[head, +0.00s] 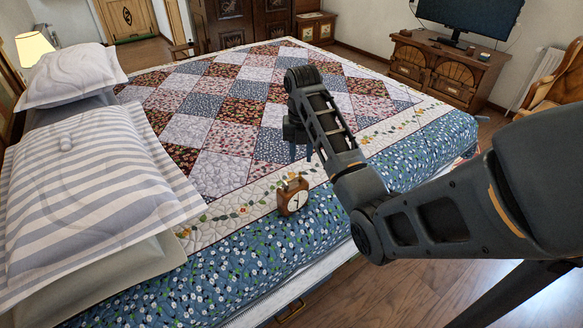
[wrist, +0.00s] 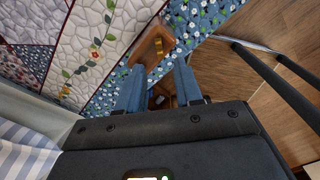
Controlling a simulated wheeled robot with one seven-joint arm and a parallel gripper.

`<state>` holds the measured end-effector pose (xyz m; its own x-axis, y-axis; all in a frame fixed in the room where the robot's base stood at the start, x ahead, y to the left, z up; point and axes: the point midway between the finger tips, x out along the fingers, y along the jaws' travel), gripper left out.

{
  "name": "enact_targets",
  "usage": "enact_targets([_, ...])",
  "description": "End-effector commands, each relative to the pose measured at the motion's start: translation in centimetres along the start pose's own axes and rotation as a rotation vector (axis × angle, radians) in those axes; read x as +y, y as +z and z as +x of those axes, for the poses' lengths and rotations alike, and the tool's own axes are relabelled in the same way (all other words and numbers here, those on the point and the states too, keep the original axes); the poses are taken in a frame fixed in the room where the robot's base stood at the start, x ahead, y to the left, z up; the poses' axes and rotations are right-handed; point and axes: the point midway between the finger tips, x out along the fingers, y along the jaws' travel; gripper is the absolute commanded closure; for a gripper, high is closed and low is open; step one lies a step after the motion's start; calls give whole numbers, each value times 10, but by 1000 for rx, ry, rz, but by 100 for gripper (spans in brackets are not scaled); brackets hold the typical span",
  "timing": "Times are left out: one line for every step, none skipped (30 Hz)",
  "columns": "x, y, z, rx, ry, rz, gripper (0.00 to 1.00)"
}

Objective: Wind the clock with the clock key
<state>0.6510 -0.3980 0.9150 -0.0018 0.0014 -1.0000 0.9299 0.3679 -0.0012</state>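A small wooden clock (head: 292,198) with a pale round face stands upright near the bed's front edge in the head view. Its brown top also shows in the wrist view (wrist: 146,50), just beyond my fingertips, with a small brass-coloured piece on it. I cannot tell whether that piece is the clock's handle or the key. My gripper (head: 301,155) points down above the clock, apart from it in the head view. In the wrist view its two blue fingers (wrist: 158,65) are spread, with no held object clearly visible. I cannot identify the clock key for certain.
The bed's patchwork quilt (head: 232,135) lies open and clear behind the clock. A wooden cabinet (head: 440,68) with a screen stands at the far right, beyond the bed.

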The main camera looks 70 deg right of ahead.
Motion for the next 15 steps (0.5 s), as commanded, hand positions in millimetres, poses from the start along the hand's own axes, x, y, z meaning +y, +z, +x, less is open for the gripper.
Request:
enact_targets([0,-1,9,4,-1,0,65])
enact_targets([0,-1,13,2,-1,1,65])
enact_targets([0,-1,19,3,-1,1,65])
enact_targets([0,-1,23,3,-1,1,65])
enact_targets([0,-1,28,3,-1,1,65])
enact_targets([0,-1,34,3,-1,2,65])
enact_targets([0,-2,39,3,-1,2,65])
enact_targets([0,-2,43,2,-1,2,65])
enact_targets([0,-1,48,2,-1,2,65])
enact_targets([0,-1,52,2,-1,2,65])
enact_targets([1,-1,55,0,0,2,65])
enact_targets([1,-1,59,1,0,2,65])
enact_targets([1,-1,61,1,0,2,65])
enact_targets([1,-1,63,0,0,2,65])
enact_targets([1,0,65,-1,1,2,65])
